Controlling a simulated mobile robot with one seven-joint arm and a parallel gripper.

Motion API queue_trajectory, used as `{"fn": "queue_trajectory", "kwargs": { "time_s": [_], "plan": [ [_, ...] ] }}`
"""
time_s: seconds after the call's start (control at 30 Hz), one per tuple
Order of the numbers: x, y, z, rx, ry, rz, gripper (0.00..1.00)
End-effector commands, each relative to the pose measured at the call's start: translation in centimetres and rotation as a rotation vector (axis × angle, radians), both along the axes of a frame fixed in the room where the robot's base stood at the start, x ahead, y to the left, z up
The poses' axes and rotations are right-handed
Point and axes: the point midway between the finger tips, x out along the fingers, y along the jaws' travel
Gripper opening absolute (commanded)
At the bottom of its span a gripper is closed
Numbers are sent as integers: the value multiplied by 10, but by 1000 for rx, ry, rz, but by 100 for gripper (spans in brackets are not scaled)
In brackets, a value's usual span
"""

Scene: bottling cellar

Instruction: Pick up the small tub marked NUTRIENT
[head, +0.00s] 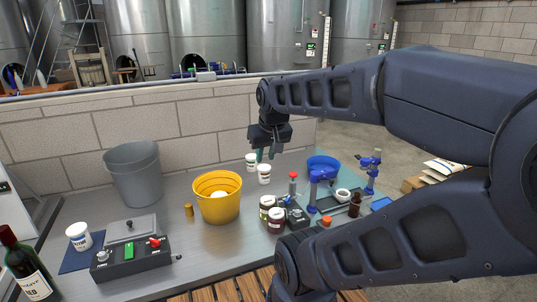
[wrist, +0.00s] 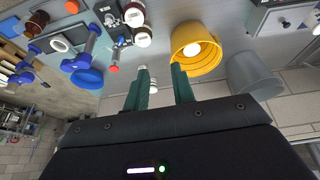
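Two small white tubs stand close together on the steel bench near the wall: one at the back (head: 251,161) and one a little nearer and to the right (head: 264,173). Their lettering is too small to read, so I cannot tell which is marked NUTRIENT. My gripper (head: 264,154) is just above and beside them, its green fingers pointing down. In the wrist view my gripper (wrist: 160,69) is open, with a clear gap between the fingers. A white tub (wrist: 153,88) shows between them, partly hidden by the left finger; I see no grip on it.
A yellow bucket (head: 217,206) holding something white stands left of the tubs, with a grey bucket (head: 134,174) behind it. Brown jars (head: 266,204), blue stands (head: 319,188) and a blue bowl (head: 323,163) crowd the right. A bigger white tub (head: 78,236) sits far left.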

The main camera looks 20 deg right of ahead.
Motion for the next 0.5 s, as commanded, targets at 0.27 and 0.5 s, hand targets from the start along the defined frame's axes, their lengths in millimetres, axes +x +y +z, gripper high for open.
{"fn": "queue_trajectory", "kwargs": {
  "time_s": [0.27,0.5],
  "plan": [
    [-11,-4,3,21,1,-13,70],
    [-10,-4,3,20,1,-13,85]
  ]
}}
